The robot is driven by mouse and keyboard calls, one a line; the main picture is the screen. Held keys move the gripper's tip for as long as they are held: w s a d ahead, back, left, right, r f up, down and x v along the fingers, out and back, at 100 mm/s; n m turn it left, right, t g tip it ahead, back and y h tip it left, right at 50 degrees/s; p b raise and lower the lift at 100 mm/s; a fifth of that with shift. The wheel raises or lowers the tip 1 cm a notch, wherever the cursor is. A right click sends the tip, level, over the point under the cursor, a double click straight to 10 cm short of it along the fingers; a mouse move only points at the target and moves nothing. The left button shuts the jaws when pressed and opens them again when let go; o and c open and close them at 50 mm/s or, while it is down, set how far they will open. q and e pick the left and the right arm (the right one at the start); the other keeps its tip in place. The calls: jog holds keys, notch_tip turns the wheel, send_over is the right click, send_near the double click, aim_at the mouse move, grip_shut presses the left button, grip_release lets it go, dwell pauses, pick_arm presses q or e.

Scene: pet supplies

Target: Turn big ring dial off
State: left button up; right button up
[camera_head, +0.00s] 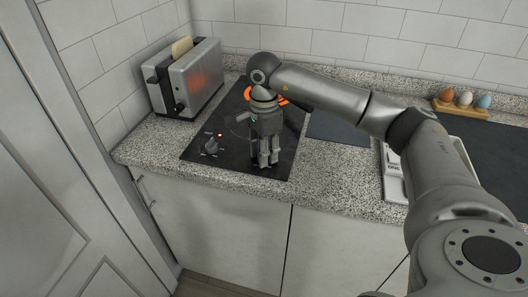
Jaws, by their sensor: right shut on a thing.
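A black cooktop (201,158) is set into the speckled counter. Its big ring (283,98) glows orange behind my right wrist, which hides part of it. My right gripper (266,163) points down at the cooktop's front right and is shut on the big ring dial, which the fingers hide. Another dial (211,147) stands free at the front left of the cooktop, with a small red light beside it. My left gripper is not in view.
A silver toaster (190,80) with bread stands behind left of the cooktop. A wooden holder (461,110) with eggs is at the back right. The counter front strip is clear.

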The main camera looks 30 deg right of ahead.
jog(key=shift+w+r, duration=0.1)
dwell(0.3)
jog(key=o, duration=1)
notch_tip(320, 180, up, 12)
jog(key=shift+f, duration=0.1)
dwell(0.3)
